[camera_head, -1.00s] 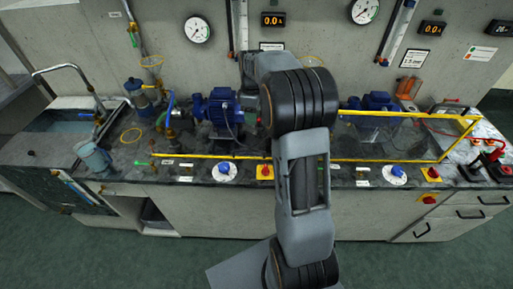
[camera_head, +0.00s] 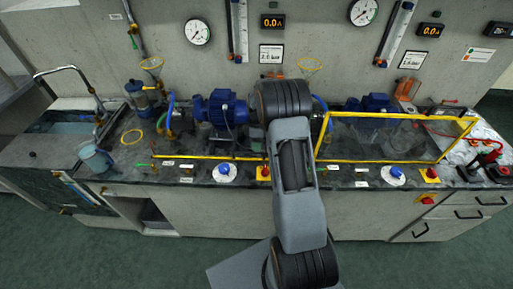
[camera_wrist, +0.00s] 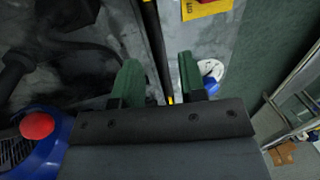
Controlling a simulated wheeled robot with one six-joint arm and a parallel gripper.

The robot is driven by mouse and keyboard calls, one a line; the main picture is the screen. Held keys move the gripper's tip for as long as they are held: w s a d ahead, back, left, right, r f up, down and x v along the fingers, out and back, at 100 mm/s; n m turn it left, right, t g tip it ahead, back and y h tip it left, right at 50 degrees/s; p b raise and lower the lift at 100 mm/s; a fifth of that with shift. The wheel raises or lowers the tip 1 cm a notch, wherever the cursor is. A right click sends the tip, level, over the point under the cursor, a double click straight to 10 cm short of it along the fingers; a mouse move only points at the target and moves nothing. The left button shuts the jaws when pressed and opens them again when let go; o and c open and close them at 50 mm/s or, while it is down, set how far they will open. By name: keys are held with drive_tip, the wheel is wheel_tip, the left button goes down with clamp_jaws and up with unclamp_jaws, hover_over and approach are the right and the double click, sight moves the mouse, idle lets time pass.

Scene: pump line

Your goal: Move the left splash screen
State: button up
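The left splash screen shows in the head view as a low yellow bar (camera_head: 215,157) along the front of the left bench section. Its right end is hidden behind my arm, and I cannot make out a clear pane above the bar. My gripper (camera_wrist: 161,82) has two green fingers, apart, in the wrist view. A thin dark strip with a small yellow spot (camera_wrist: 171,100) runs down into the gap between them. This may be the screen's edge; I see no finger clearly pressing on it. In the head view my gripper is hidden behind my arm.
The right splash screen (camera_head: 395,162) stands with its yellow frame right of my arm. Blue pumps (camera_head: 222,107) (camera_head: 372,103) stand behind. Blue knobs (camera_head: 224,172) and yellow-backed switches line the front edge. A sink (camera_head: 62,125) is at left.

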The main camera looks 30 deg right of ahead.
drive_tip(key=shift+s+a+f, duration=0.1)
drive_tip(key=shift+f, duration=0.55)
drive_tip(key=shift+s+a+f, duration=0.1)
drive_tip(key=shift+f, duration=0.55)
drive_tip(key=shift+c, duration=0.3)
clamp_jaws()
